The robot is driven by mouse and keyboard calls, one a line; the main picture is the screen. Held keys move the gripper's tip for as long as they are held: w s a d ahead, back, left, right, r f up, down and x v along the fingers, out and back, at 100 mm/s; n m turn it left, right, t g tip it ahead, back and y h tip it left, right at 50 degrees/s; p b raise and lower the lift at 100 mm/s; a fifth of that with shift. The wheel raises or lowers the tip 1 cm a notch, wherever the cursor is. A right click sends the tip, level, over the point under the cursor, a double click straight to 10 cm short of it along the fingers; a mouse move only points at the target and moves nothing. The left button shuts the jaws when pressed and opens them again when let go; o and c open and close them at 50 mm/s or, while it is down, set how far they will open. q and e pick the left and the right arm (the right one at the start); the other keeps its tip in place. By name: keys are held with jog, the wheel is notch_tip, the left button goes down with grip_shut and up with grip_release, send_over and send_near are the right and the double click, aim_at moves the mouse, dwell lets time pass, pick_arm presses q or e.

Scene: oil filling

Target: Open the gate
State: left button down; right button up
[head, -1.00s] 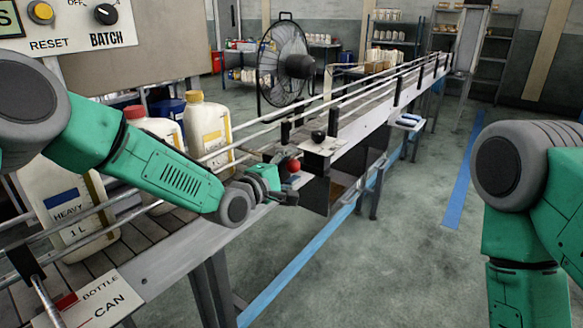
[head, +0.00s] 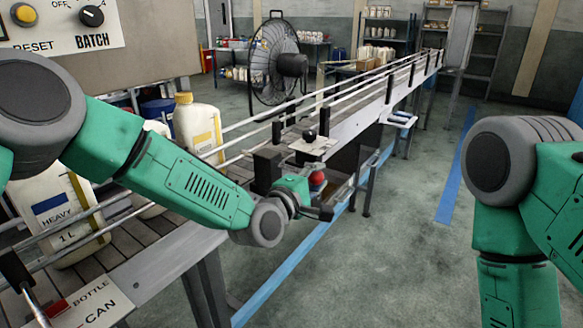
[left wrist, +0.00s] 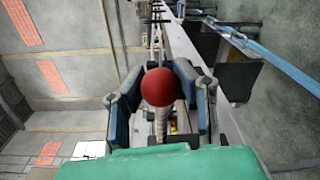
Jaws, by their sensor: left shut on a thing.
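A red ball knob (head: 317,179) sits on a lever at the near side of the conveyor, and it shows large in the left wrist view (left wrist: 161,87). My left gripper (head: 322,200) is shut on this red knob, with its fingers on both sides of the ball and stem (left wrist: 167,122). A dark upright block (head: 266,170) stands at the conveyor's edge, left of the knob; I cannot tell for sure whether it is the gate. My right gripper is out of the head view; only the right arm shows.
White bottles with yellow trim (head: 199,128) and a bottle marked HEAVY (head: 55,205) stand on the slatted conveyor at left. A plate with a black knob (head: 310,135) lies above the red knob. A fan (head: 275,62) stands behind. The floor at right is clear.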

pick_arm(q)
jog(key=s+d, duration=0.2)
jog(key=d, duration=0.1)
jog(key=shift+s+d+f, duration=0.15)
jog(key=shift+s+f, duration=0.2)
jog(key=shift+f, duration=0.05)
jog(key=c, duration=1.1)
grip_release()
jog(key=shift+c, duration=0.2)
jog(key=shift+r, duration=0.2)
jog(key=shift+s, duration=0.1)
jog(key=v, duration=1.2)
